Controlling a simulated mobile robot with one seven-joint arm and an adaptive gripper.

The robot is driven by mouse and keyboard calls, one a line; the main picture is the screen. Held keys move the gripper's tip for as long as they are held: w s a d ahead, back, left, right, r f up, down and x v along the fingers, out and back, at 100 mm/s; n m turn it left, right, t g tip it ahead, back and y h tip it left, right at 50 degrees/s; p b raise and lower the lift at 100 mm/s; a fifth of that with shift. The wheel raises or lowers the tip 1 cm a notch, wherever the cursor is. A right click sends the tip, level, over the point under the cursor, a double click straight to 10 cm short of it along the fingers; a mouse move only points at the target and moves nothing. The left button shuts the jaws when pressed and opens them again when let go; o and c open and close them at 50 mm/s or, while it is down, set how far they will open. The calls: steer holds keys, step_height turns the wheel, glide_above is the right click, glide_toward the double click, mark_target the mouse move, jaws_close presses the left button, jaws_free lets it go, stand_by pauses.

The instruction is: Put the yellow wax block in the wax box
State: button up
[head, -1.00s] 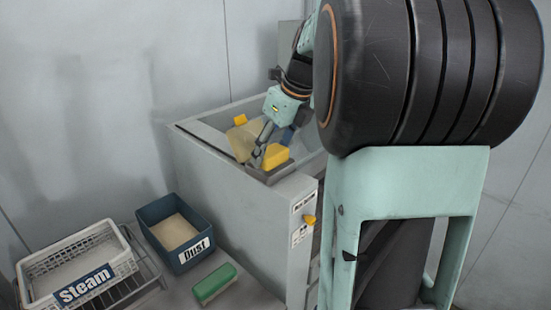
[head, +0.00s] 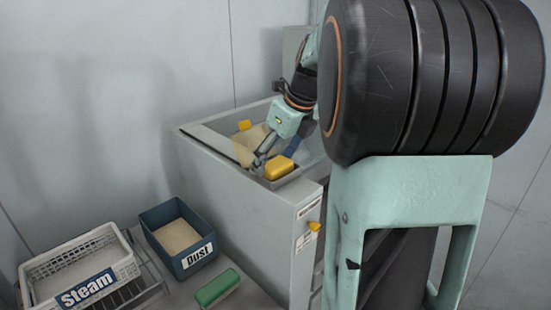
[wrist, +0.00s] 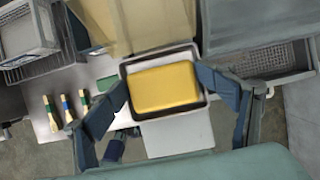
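The yellow wax block (head: 279,168) is between my gripper's fingers, above or inside a small grey tray at the front of the press; I take this tray to be the wax box. In the wrist view the block (wrist: 165,87) lies within the outline of the tray's rim (wrist: 206,97). I cannot tell whether it touches the tray floor. My gripper (wrist: 162,80) has a fingertip at each side of the block, apparently shut on it. In the head view my gripper (head: 262,158) reaches down into the press, and its far finger is partly hidden.
The grey press housing (head: 235,185) has raised walls around the tray. A blue "Dust" box (head: 159,239), a white "Steam" basket (head: 123,255) and a green block (head: 217,287) are at the lower left. A small yellow piece (head: 245,125) shows at the back.

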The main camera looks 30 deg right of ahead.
steer(key=shift+s, duration=0.2)
steer(key=shift+r, duration=0.2)
steer(key=p+v, duration=0.1)
steer(key=v, duration=1.2)
steer(key=shift+w, duration=0.25)
